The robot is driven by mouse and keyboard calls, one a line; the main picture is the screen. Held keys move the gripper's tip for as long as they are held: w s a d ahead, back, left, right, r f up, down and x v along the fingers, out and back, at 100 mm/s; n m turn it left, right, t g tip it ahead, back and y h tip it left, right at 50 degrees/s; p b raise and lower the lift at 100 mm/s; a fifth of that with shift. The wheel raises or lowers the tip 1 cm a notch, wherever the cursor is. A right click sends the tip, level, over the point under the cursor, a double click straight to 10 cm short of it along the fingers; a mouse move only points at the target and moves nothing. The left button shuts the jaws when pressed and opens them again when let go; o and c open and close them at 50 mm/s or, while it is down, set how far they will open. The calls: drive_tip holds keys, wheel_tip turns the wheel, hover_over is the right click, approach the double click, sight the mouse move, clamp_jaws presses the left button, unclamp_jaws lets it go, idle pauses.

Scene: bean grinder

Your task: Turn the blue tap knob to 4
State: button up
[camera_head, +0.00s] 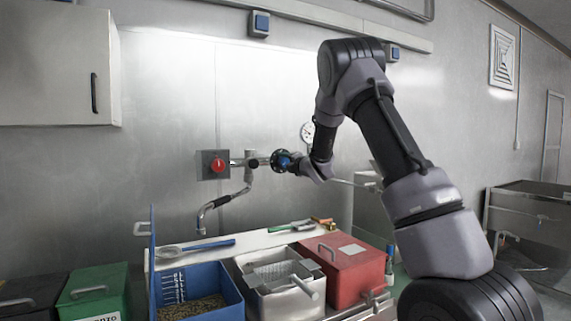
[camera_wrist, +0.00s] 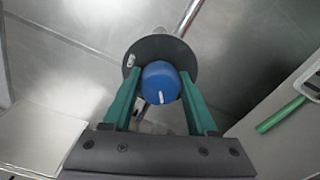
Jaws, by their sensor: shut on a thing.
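The blue tap knob (camera_wrist: 160,84) sits in front of a dark round dial plate (camera_wrist: 178,52) in the wrist view. A white pointer mark on the knob faces down in that view. My gripper (camera_wrist: 160,88) has its green fingers on both sides of the knob and is shut on it. In the head view the knob (camera_head: 283,160) shows at the wall pipe, with my gripper (camera_head: 292,163) reaching it from the right. A small pale mark shows on the plate's left side; I cannot read the dial numbers.
A red knob on a grey box (camera_head: 217,165) is left of the tap. The curved spout (camera_head: 222,201) hangs below. A green-handled tool (camera_wrist: 281,115) lies at right.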

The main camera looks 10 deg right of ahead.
drive_tip(key=n, duration=0.3)
drive_tip(key=shift+a+f+n, duration=0.1)
drive_tip(key=shift+n, duration=2.2)
drive_tip(key=o, duration=1.4)
drive_tip(key=shift+c, duration=0.2)
drive_tip(key=shift+s, duration=0.1)
drive_tip(key=v, duration=1)
drive_tip(key=shift+s, duration=0.35)
drive_tip(key=shift+d, duration=0.2)
